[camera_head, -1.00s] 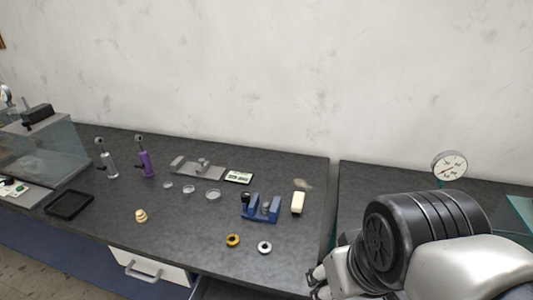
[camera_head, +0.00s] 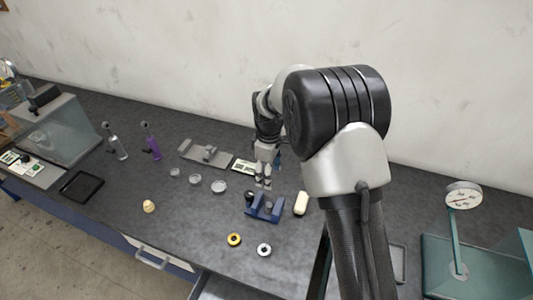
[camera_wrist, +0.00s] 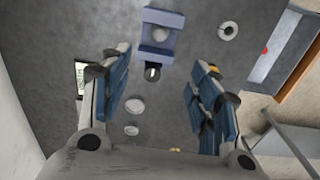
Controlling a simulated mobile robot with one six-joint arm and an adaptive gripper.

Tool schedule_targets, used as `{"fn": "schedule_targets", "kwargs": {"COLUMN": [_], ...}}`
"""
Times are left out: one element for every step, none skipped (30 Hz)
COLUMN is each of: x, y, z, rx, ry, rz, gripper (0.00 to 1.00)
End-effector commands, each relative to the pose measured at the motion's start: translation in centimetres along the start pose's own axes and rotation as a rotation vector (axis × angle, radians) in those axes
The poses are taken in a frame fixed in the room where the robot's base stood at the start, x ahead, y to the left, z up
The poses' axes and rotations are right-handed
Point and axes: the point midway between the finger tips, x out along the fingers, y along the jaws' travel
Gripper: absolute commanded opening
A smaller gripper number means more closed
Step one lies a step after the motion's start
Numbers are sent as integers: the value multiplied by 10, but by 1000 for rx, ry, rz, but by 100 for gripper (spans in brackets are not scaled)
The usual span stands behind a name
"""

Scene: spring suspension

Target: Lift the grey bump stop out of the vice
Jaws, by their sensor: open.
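The blue vice (camera_head: 254,211) stands on the dark bench in the head view, with the small grey bump stop (camera_head: 268,205) between its jaws. In the wrist view the vice (camera_wrist: 161,52) is at the top centre, and the bump stop (camera_wrist: 160,34) shows as a round grey top in it. My gripper (camera_head: 264,184) hangs above and just behind the vice, fingers down. In the wrist view my gripper (camera_wrist: 162,68) has its two blue-padded fingers wide apart with nothing between them. The bump stop's lower part is hidden by the vice.
A cream block (camera_head: 301,203) stands close to the vice's right. A yellow ring (camera_head: 234,240) and a silver ring (camera_head: 264,250) lie in front. A drawer (camera_head: 215,287) is open below.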

Motion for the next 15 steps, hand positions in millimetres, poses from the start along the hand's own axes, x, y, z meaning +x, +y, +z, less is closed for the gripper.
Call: {"fn": "schedule_targets", "kwargs": {"x": [5,7,11,14,17,21,25,29,36,42,47,56,62,68,76], "y": [1,1,2,2,2,1,1,1,1,0,0,0,0,0,0], "z": [-2,-4,-4,-5,-5,-5,-4,-4,-4,-4,-4,-4,-4,-4,-3], "rx": [-16,-22,-27,-30,-32,-32,-32,-32,-31,-31,-31,-31,-31,-30,-30], "ry": [-4,-5,-6,-7,-7,-8,-8,-8,-8,-9,-9,-9,-9,-9,-9], "rz": [-6,-7,-9,-10,-10,-11,-11,-12,-12,-12,-13,-12,-13,-13,-12], "gripper": [56,56,56,56,56,56,56,56,56,56,56,56,56,56,56]}}
